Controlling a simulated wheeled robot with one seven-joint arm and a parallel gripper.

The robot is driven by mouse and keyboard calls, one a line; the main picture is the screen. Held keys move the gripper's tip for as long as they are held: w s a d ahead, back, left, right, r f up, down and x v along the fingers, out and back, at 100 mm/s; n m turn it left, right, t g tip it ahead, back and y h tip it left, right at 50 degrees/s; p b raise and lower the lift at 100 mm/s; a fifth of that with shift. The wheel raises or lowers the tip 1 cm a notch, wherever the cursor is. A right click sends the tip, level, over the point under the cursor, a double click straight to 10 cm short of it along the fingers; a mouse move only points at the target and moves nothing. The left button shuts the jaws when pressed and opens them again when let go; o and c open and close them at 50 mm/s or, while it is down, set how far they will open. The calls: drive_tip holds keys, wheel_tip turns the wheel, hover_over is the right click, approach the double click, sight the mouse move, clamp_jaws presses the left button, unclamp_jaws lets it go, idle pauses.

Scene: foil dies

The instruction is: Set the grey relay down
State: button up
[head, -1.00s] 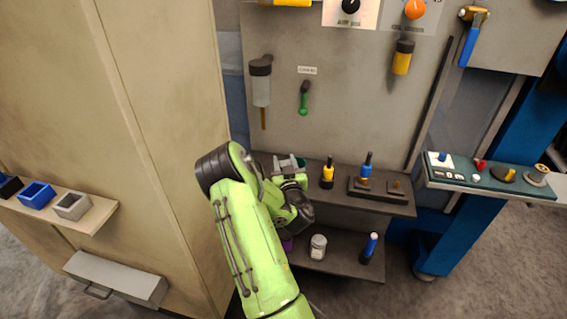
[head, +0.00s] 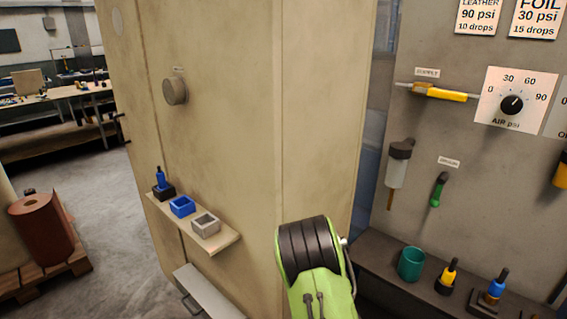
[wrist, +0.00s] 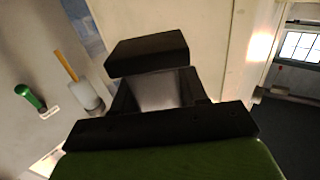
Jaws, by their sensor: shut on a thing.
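In the wrist view my gripper (wrist: 160,84) is shut on a grey thing, which I take to be the grey relay (wrist: 164,93). Its smooth grey face shows between the dark fingers. A black block (wrist: 147,52) covers its far end, and I cannot tell whether that block is part of the gripper or of the held thing. In the head view only my green arm with its black joint shows at the bottom centre; the gripper and the held thing are out of sight there.
A small cabinet shelf (head: 224,243) holds an open grey box (head: 206,225), an open blue box (head: 183,206) and a black holder (head: 163,192) with a blue-handled tool. A grey drawer (head: 205,292) juts out below. At right, a dark shelf (head: 385,277) carries a teal cup (head: 411,263).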

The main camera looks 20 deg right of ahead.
drive_tip(key=w+a+n+y, duration=0.2)
drive_tip(key=a+y, duration=0.1)
drive_tip(key=a, duration=0.6)
drive_tip(key=w+a+r+n+y, duration=0.1)
drive_tip(key=w+a+y, duration=0.1)
drive_tip(key=a, duration=0.6)
drive_tip(key=shift+w+a+r+n+t+y, duration=0.2)
drive_tip(key=shift+w+a+n+t+y, duration=0.2)
drive_tip(key=shift+w, duration=0.4)
drive_tip(key=shift+r, duration=0.1)
